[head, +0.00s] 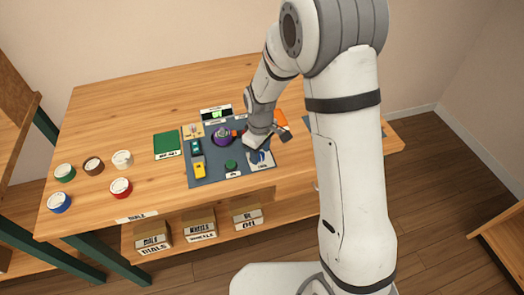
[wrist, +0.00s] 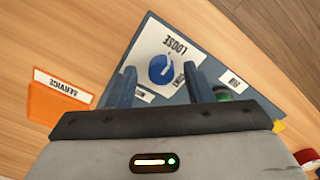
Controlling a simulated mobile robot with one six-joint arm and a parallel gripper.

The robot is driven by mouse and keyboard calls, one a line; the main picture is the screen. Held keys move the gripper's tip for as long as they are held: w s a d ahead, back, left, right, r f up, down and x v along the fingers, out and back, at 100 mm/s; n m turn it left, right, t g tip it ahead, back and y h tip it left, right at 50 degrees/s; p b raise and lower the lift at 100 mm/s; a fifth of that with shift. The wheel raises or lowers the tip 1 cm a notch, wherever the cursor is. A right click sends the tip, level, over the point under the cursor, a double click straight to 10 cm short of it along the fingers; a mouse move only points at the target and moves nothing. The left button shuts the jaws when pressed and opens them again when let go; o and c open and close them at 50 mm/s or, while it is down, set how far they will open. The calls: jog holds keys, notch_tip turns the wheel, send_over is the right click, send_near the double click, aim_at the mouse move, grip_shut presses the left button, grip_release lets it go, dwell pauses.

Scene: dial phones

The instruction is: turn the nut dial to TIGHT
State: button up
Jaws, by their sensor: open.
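The blue nut dial (wrist: 162,69) is round with a white pointer line. It sits on a white plate (wrist: 153,45) marked LOOSE at its far side; another label beside the dial is partly hidden by a finger. My gripper (wrist: 161,75) is open, with one finger on each side of the dial in the wrist view. A gap shows on both sides, and I cannot tell how high the fingertips are above it.
The dark board (head: 213,177) also holds a green knob (head: 231,166), a purple round part (head: 222,137) and a yellow piece (head: 199,170). An orange block (wrist: 57,103) by a SERVICE label lies beside the board. Several round tins stand at the left of the table.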

jog(key=shift+f, duration=0.25)
